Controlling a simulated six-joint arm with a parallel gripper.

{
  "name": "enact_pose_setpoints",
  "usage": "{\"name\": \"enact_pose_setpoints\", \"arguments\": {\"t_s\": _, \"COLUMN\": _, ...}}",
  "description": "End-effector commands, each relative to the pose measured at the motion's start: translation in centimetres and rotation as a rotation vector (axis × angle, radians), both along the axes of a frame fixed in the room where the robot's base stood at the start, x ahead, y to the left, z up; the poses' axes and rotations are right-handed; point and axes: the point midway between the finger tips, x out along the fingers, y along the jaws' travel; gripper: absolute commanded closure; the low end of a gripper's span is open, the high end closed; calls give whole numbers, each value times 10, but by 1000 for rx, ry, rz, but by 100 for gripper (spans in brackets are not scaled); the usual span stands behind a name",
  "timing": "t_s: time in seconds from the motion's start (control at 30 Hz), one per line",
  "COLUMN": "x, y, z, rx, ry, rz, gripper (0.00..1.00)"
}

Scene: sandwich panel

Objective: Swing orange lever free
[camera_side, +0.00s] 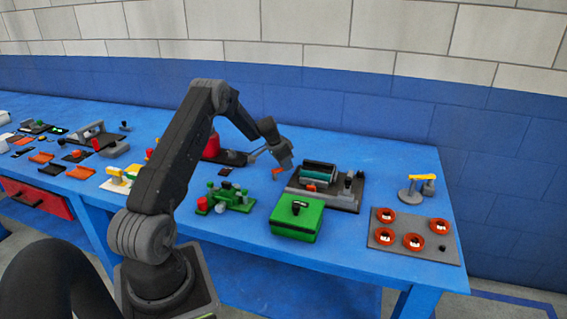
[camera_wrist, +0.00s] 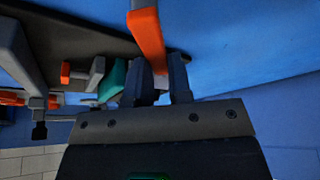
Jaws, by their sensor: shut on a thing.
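The orange lever (camera_side: 277,172) shows there as a small strip beside the fingertips. The exact contact is partly hidden by the fingers.
A second orange piece (camera_side: 308,187) is at the panel's front. A green box (camera_side: 296,222) stands in front, and a green valve set (camera_side: 226,197) stands left of it. A grey plate with orange rings (camera_side: 413,238) is at right. Blue table (camera_side: 375,168) is bare right of the panel.

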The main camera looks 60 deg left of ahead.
Motion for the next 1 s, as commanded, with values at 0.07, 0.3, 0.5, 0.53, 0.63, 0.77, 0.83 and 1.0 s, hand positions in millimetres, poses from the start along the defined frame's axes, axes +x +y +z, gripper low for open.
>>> {"name": "enact_pose_setpoints", "arguments": {"t_s": 0.07, "x": 0, "y": -3, "z": 1, "rx": -1, "ry": -1, "rz": -75, "gripper": 100}}
{"name": "enact_pose_setpoints", "arguments": {"t_s": 0.3, "x": -2, "y": -13, "z": 1, "rx": 0, "ry": 0, "rz": -304, "gripper": 100}}
{"name": "enact_pose_setpoints", "arguments": {"t_s": 0.5, "x": -5, "y": -20, "z": 0, "rx": 1, "ry": 0, "rz": -486, "gripper": 100}}
{"name": "enact_pose_setpoints", "arguments": {"t_s": 0.53, "x": -5, "y": -21, "z": 0, "rx": 0, "ry": 0, "rz": -511, "gripper": 100}}
{"name": "enact_pose_setpoints", "arguments": {"t_s": 0.63, "x": -7, "y": -24, "z": 1, "rx": 2, "ry": -1, "rz": -587, "gripper": 100}}
{"name": "enact_pose_setpoints", "arguments": {"t_s": 0.77, "x": -9, "y": -27, "z": 1, "rx": 2, "ry": 0, "rz": -673, "gripper": 100}}
{"name": "enact_pose_setpoints", "arguments": {"t_s": 0.83, "x": -10, "y": -28, "z": 1, "rx": 1, "ry": 1, "rz": -710, "gripper": 100}}
{"name": "enact_pose_setpoints", "arguments": {"t_s": 1.0, "x": -12, "y": -30, "z": 1, "rx": 2, "ry": 0, "rz": -773, "gripper": 100}}
